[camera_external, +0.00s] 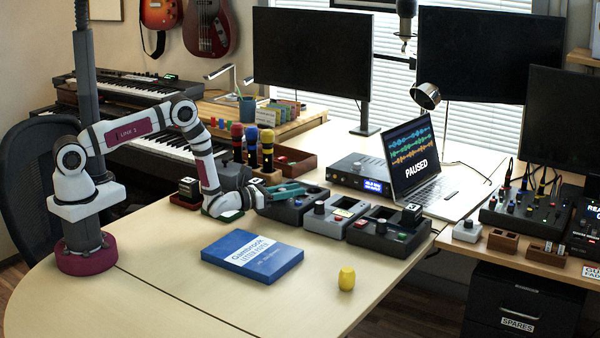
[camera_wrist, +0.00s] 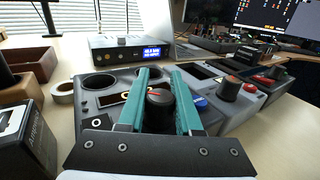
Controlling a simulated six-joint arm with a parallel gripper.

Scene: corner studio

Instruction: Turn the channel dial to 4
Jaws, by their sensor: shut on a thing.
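The channel dial (camera_wrist: 159,99) is a round black knob with a red pointer line, on a dark grey device (camera_wrist: 92,84) in the wrist view. In the external view this device (camera_external: 283,213) stands at the left end of a row of similar boxes. My gripper (camera_wrist: 160,92) has teal fingers, one on each side of the knob, shut on it. In the external view my gripper (camera_external: 290,190) reaches over the device from the left, and the knob is hidden. The dial's numbers are mostly covered by the fingers, so its setting cannot be read.
A grey box with a knob (camera_wrist: 229,88) stands just right of the device. A blue book (camera_external: 252,256) and a yellow object (camera_external: 346,279) lie in front. A tape roll (camera_wrist: 63,93) and wooden boxes are at the left. The laptop (camera_external: 414,165) stands behind.

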